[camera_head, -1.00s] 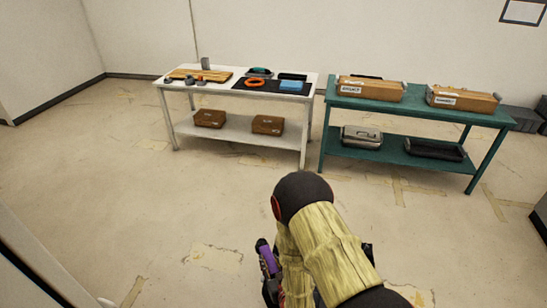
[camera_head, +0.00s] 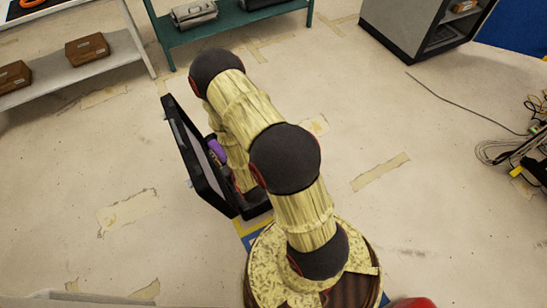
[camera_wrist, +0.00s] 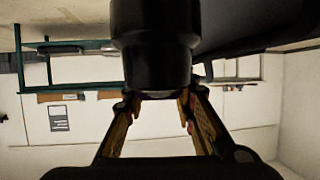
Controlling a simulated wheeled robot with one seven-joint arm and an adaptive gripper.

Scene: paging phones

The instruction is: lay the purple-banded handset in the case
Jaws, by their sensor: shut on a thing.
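My gripper (camera_wrist: 157,97) is shut on a thick black, rounded object, which I take to be the handset (camera_wrist: 152,55). It fills the top middle of the wrist view, and no purple shows on it there. In the head view a purple patch (camera_head: 217,150) shows beside my forearm, in front of the case's panel. The black case (camera_head: 182,140) stands open left of my arm, its tall panel upright and tilted. Its lower part is mostly hidden behind my arm. My gripper's fingers are hidden in the head view. I cannot tell whether handset and case touch.
The white table's shelf (camera_head: 110,50) with brown boxes and the green table (camera_head: 240,18) are at the back. A grey cabinet (camera_head: 410,30) is top right. Cables (camera_head: 500,150) lie at the right edge. The floor between is open.

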